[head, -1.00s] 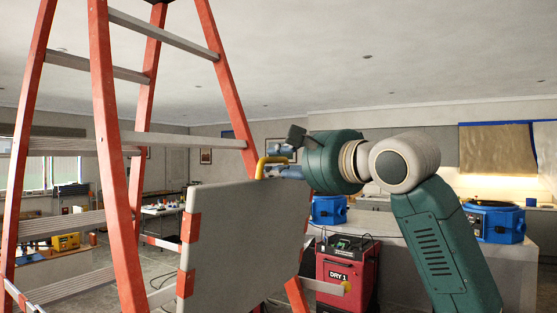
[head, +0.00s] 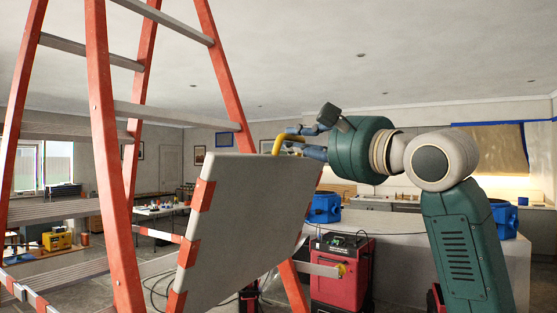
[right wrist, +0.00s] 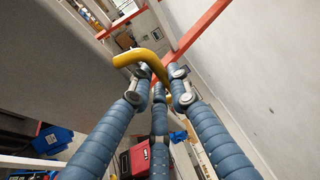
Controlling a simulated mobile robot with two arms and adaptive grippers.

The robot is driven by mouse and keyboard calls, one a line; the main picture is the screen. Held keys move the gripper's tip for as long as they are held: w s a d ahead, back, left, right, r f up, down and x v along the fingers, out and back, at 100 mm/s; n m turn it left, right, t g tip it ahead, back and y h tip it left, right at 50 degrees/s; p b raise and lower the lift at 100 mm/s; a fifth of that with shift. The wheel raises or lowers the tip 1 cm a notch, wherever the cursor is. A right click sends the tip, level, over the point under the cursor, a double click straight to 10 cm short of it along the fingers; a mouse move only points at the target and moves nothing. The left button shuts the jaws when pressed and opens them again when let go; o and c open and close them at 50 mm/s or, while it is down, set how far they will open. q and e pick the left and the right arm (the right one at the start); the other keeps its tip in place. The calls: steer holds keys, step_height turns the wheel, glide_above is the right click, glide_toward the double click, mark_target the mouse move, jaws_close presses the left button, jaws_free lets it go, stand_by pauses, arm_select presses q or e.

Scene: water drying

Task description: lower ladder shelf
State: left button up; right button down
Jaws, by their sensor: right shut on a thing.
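The ladder shelf (head: 238,222) is a grey panel with red-orange and white striped edges, hanging tilted on the right side of the orange ladder (head: 102,150). A yellow handle (head: 281,142) stands at its upper edge. My right gripper (head: 296,140) is shut on the yellow handle. In the right wrist view the handle (right wrist: 142,58) curves between the blue fingers (right wrist: 160,88), and the shelf's grey face (right wrist: 60,60) fills the upper left. My left gripper is not in view.
A red dryer unit (head: 340,272) stands on the floor behind the shelf, right of the ladder. Blue machines (head: 325,207) stand near the light counter (head: 400,240) behind my right arm. A yellow device (head: 57,240) is at the left.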

steer(key=s+d+f+m+t+b, duration=0.1)
steer(key=s+d+f+t+b, duration=0.1)
steer(key=b, duration=0.5)
steer(key=s+d+f+m+t+y+b, duration=0.1)
steer(key=s+d+f+m+t+b, duration=0.1)
steer(key=d+f+b, duration=0.4)
steer(key=shift+s+d+f+t+b, duration=0.35)
steer(key=shift+s+d+t+b, duration=0.15)
steer(key=shift+s+d+b, duration=0.65)
steer(key=shift+s+p, duration=0.2)
steer(key=shift+p, duration=0.1)
steer(key=c, duration=1.9)
jaws_free()
steer(key=v, duration=1.2)
steer(key=shift+a, duration=0.1)
